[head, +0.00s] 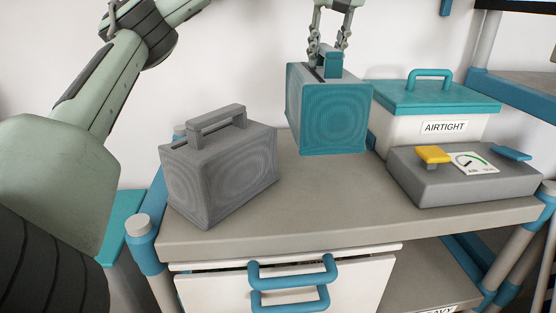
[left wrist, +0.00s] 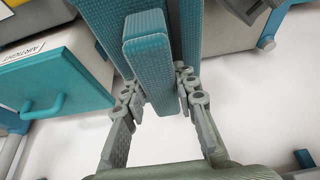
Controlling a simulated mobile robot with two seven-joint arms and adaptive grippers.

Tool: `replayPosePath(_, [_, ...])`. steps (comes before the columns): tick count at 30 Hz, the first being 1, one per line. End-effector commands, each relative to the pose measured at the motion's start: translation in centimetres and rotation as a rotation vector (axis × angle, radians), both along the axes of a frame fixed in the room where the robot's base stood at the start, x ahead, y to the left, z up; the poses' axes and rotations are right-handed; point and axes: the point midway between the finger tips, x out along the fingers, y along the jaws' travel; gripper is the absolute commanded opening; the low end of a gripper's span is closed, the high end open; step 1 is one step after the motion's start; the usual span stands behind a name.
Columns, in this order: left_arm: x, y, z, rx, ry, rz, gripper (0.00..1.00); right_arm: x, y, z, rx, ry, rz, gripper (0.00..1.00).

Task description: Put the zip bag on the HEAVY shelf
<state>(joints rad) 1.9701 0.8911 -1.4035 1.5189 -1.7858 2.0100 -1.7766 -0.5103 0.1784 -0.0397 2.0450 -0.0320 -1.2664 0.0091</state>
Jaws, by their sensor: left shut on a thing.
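A teal, box-shaped ribbed bag (head: 330,115) with a top handle hangs upright, apparently just above the tabletop. My left gripper (head: 329,52) is shut on its handle; in the left wrist view the handle (left wrist: 150,65) sits between the fingers. A similar grey ribbed bag (head: 222,170) stands on the left of the tabletop with its handle up. I cannot tell from the pictures which of the two is called the zip bag. A lower shelf (head: 425,275) at the bottom right bears a label ending in "AVY" (head: 437,309), partly cut off. My right gripper is not in view.
The tabletop (head: 300,205) is clear in the middle. A white AIRTIGHT box with a teal lid (head: 440,95) and a grey scale-like device (head: 465,180) stand at right. A white drawer with blue handles (head: 290,283) is below, left of the lower shelf. Blue-collared posts flank the table.

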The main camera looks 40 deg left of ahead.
Motion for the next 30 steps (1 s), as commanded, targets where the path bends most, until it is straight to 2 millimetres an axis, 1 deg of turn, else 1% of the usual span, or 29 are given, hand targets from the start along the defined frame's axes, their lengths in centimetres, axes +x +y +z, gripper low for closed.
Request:
replayPosePath(5, [0.0,0.0,-0.4,-0.001,-0.009,-0.001,0.0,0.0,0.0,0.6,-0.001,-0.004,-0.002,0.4])
replayPosePath(8, [0.0,0.0,-1.7,-0.001,-0.005,-0.002,0.0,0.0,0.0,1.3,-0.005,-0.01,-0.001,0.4])
replayPosePath(12, [-0.1,0.0,-4.2,-0.001,-0.005,0.0,0.0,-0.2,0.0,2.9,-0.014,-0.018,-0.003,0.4])
replayPosePath(16, [-0.1,0.0,-5.7,-0.001,-0.007,-0.001,0.0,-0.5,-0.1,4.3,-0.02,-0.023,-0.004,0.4])
replayPosePath(23, [-0.1,0.0,-6.8,0.0,-0.008,0.001,0.0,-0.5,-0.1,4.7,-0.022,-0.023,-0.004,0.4])
replayPosePath(30, [0.0,0.0,-9.5,0.0,-0.008,-0.001,0.0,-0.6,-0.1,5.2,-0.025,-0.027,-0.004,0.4])
